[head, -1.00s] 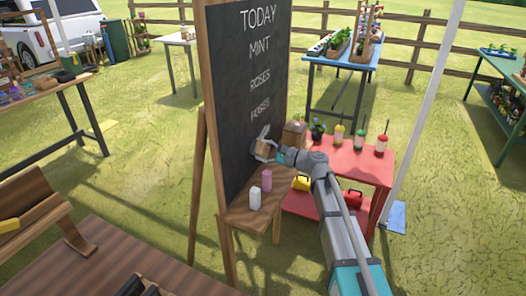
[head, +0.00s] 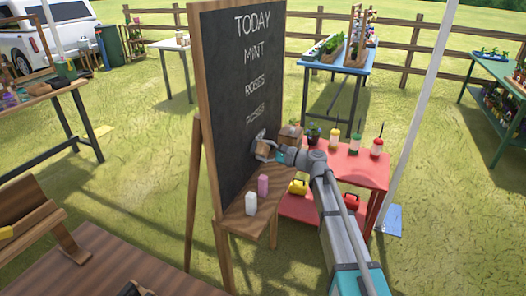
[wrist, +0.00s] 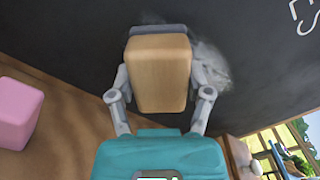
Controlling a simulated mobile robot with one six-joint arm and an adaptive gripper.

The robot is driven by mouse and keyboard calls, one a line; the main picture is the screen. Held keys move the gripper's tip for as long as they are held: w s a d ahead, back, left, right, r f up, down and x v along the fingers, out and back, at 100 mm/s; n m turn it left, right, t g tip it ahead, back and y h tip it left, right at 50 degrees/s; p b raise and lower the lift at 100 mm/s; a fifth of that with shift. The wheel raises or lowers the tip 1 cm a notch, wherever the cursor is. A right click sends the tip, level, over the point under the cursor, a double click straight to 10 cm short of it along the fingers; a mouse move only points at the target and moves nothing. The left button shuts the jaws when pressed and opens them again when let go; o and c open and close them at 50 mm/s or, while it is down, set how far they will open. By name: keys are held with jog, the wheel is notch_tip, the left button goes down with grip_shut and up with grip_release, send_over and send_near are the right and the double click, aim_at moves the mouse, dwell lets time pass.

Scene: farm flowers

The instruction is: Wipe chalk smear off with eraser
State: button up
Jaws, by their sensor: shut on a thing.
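The eraser, a tan wooden block with a grey felt edge (wrist: 160,75), is held between both fingers of my gripper (wrist: 160,92). Its felt side faces the dark chalkboard (wrist: 75,35) and appears against it, though exact contact is hard to tell. The chalk smear (wrist: 212,65) is a pale cloudy patch just right of the eraser, partly hidden behind it. In the head view, my gripper (head: 264,151) is at the lower right of the chalkboard (head: 235,100), above its wooden ledge. The smear is not clear there.
A white block (head: 251,204) and a pink block (head: 263,185) stand on the ledge (head: 240,221) below the gripper. A wooden box (head: 290,138) and several bottles are on the red table (head: 350,168) to the right.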

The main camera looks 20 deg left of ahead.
aim_at(266, 134)
jog(key=shift+w, duration=0.15)
jog(key=shift+w, duration=1.65)
jog(key=shift+w, duration=0.1)
jog(key=shift+w+d, duration=0.2)
jog(key=shift+w, duration=1.45)
jog(key=shift+w, duration=0.1)
jog(key=shift+w, duration=1.7)
